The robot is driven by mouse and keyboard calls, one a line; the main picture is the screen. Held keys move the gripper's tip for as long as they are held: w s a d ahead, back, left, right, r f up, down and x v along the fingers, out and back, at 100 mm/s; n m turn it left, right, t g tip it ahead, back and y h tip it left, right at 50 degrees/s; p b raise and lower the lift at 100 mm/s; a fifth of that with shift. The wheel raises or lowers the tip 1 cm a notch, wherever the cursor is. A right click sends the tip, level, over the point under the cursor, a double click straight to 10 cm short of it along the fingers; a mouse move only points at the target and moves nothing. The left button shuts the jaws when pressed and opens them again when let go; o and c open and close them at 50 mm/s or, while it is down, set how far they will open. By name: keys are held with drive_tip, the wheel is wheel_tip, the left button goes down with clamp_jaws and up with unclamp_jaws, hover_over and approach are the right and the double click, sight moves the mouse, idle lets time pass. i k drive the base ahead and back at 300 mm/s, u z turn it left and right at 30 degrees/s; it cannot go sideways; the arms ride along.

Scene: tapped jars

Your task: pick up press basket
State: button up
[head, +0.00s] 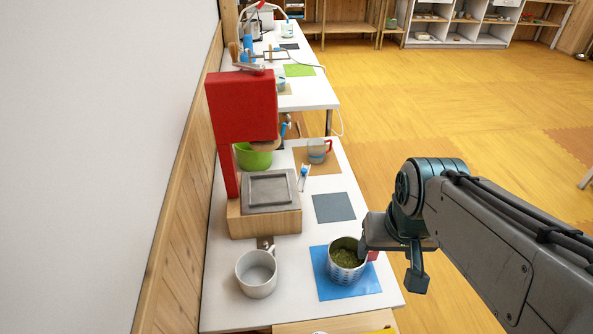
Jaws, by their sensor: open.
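The press basket (345,262) is a silvery perforated cup filled with green bits. It stands upright on a blue mat (350,286) at the front right of the white table. A small red piece, perhaps its handle, shows at its right side, partly hidden by my gripper. My gripper (392,258) is open, at the right of the basket by the table's right edge. One finger is close to the basket's rim; I cannot tell whether they touch. The other finger hangs further right, past the table edge.
A white mug (256,273) stands left of the basket. Behind it is a red press (243,108) on a wooden base (265,222). A grey mat (334,207) lies bare behind the basket. A glass cup with a red handle (317,151) and a green bowl (254,158) stand further back.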

sight(352, 259)
drive_tip(key=z, duration=0.35)
drive_tip(key=k, duration=0.4)
drive_tip(key=z, duration=1)
